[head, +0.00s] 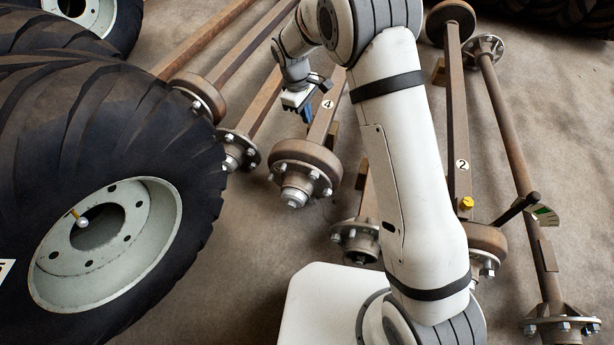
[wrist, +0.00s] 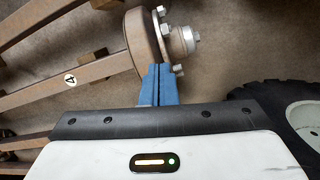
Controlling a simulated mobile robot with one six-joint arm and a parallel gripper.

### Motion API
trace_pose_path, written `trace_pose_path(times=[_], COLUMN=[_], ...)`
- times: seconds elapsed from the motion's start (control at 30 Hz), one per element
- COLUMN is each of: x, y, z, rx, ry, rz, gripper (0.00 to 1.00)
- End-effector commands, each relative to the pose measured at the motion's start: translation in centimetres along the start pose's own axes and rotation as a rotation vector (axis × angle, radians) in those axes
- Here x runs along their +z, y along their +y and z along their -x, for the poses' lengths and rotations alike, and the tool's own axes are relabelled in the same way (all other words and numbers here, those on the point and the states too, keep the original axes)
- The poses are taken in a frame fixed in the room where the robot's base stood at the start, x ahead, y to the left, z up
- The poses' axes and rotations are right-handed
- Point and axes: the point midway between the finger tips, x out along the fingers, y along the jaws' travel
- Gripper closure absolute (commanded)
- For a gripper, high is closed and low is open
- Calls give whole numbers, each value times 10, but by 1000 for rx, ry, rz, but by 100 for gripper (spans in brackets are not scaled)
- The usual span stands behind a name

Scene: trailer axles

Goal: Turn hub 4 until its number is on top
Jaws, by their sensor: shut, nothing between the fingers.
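Hub 4 (head: 299,184) sits at the near end of a rusty axle (head: 325,118) with a white disc marked 4. It has a brown drum, a grey flange with studs and a central cap. No number shows on the hub itself. The hub also shows in the wrist view (wrist: 182,41), with its drum (wrist: 143,42) beside it. My gripper (head: 307,118) is above and behind the drum in the head view. Its blue fingers (wrist: 159,68) are shut with nothing between them. In the wrist view they overlap the drum's lower edge; I cannot tell whether they touch.
A large wheel (head: 160,200) lies left. Another axle hub (head: 232,150) is close on the left. An axle marked 2 (head: 455,130) has a yellow fitting (head: 467,203). A thin axle (head: 510,140) carries a dark handle (head: 516,207). Concrete floor shows between axles.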

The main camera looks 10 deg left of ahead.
Motion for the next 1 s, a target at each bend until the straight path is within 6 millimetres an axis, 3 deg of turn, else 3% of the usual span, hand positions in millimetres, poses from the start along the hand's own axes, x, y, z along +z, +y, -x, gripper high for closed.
trace_pose_path(times=[0.03, 0.2, 0.43, 0.57, 0.93, 1.0], x=[-23, -65, -80, -78, -73, -64], y=[-8, -24, -32, -32, -30, -28], z=[-42, -105, -134, -152, -231, -238], rx=[-1, 1, 2, 0, 0, 0], ry=[-17, -49, -63, -63, -63, -63], rz=[55, 182, 237, 236, 234, 232], gripper=[100, 100, 100, 100, 100, 100])
